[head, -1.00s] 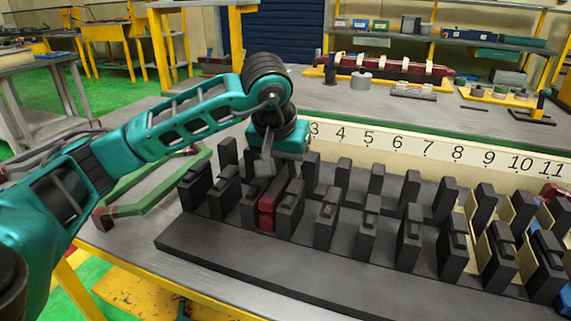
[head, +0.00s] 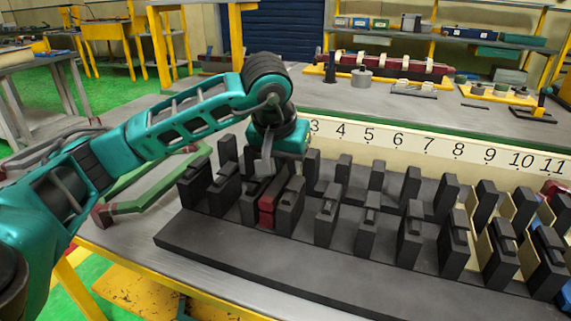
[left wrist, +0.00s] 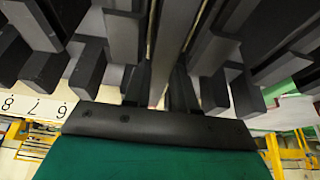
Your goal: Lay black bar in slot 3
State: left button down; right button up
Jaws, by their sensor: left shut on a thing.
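My left gripper (head: 266,160) is over the left part of the dark slotted block (head: 300,268), among its posts and left of the printed 3. It is shut on the black bar, which I cannot separate from the dark posts in the head view. In the left wrist view the gripper (left wrist: 158,88) points in among the posts, with long dark strips running away from it. A red piece (head: 266,211) sits in a slot between two front posts, just below the gripper. How deep the bar sits is hidden. My right gripper is not in view.
Tall dark posts stand in two rows close around the gripper. A cream number strip (head: 440,147) runs behind them. Tan sheets line slots at the right end. A green frame (head: 150,192) lies left of the block. Shelves and a second bench stand behind.

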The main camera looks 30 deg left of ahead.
pick_arm(q)
jog(key=shift+f, duration=0.3)
dwell(0.4)
jog(key=c, duration=0.8)
grip_release()
jog(key=shift+r, duration=0.1)
jog(key=shift+r, duration=0.25)
jog(key=shift+r+p, duration=0.4)
jog(key=shift+r, duration=0.05)
